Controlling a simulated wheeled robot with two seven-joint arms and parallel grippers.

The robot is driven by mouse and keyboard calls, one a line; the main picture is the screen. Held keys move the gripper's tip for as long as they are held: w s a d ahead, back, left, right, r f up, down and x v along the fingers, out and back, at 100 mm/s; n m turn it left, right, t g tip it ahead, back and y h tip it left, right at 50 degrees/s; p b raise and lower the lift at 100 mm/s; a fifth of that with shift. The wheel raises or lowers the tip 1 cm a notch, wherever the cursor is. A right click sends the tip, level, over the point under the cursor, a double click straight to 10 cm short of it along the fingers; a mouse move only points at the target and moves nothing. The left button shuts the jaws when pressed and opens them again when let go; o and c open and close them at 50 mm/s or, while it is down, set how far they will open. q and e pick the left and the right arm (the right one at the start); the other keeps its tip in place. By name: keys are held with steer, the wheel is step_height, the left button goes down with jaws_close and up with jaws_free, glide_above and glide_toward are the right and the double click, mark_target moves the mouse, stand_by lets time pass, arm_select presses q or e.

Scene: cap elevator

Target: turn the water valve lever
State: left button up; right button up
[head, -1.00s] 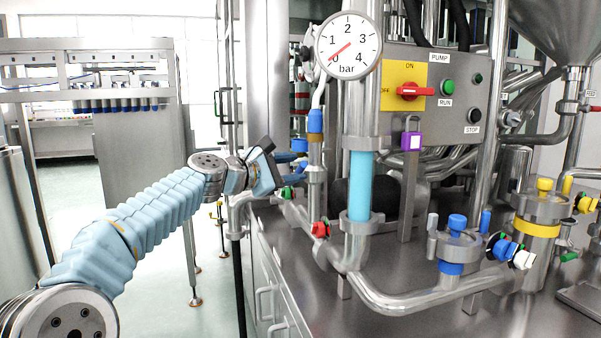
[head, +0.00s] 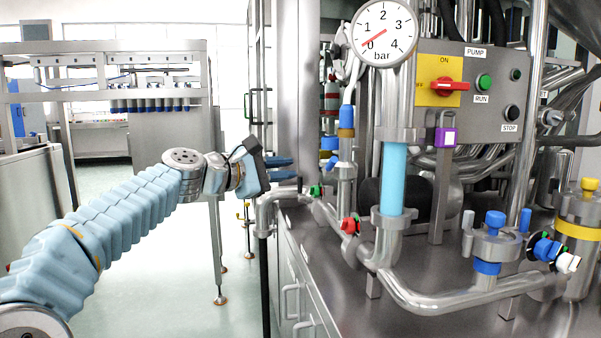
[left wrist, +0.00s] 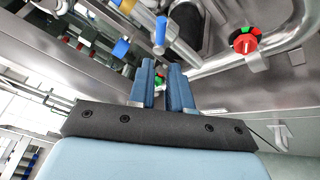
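Small blue valve parts sit on the upright pipe at the machine's left edge: a blue upper piece (head: 346,117) and a small blue lever-like part (head: 332,163) low down. I cannot tell for sure which is the water valve lever. In the left wrist view a blue handle (left wrist: 161,30) and a blue knob (left wrist: 121,48) show beyond the fingers. My left gripper (head: 284,168) is left of this pipe, with its two blue fingers pointing right, apart from it. Its fingers (left wrist: 163,85) have a narrow gap with nothing held between them. My right gripper is not in view.
A red-handled valve (head: 350,226) and a green one (head: 316,191) sit on pipes near the gripper. A cyan tube (head: 393,180), pressure gauge (head: 384,34) and control box (head: 470,90) stand right. The floor (head: 150,270) left of the machine has free room.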

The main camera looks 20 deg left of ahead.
arm_select(q)
steer(key=w+a+f+m+y, duration=0.1)
steer(key=f+m+y, duration=0.1)
steer(key=w+a+f+m+t+y+b, duration=0.1)
steer(key=w+f+m+y, duration=0.1)
steer(key=f+m, duration=0.1)
steer(key=w+a+f+m+y+b, duration=0.1)
steer(key=w+a+f+m, duration=0.1)
steer(key=f, duration=0.1)
steer(key=shift+a+t+y, duration=0.1)
steer(key=shift+t+y, duration=0.2)
steer(key=shift+y, duration=0.1)
jaws_close()
steer(key=n+t+h+b, duration=0.5)
steer(key=n+t, duration=0.4)
steer(key=n, duration=2.3)
glide_toward(330, 166)
steer(key=d+p+x, duration=0.1)
steer(key=p+x, duration=0.1)
steer(key=x, duration=0.4)
steer(key=shift+w+d+f+y, duration=0.15)
steer(key=shift+w+d+y, duration=0.15)
steer(key=shift+w, duration=0.15)
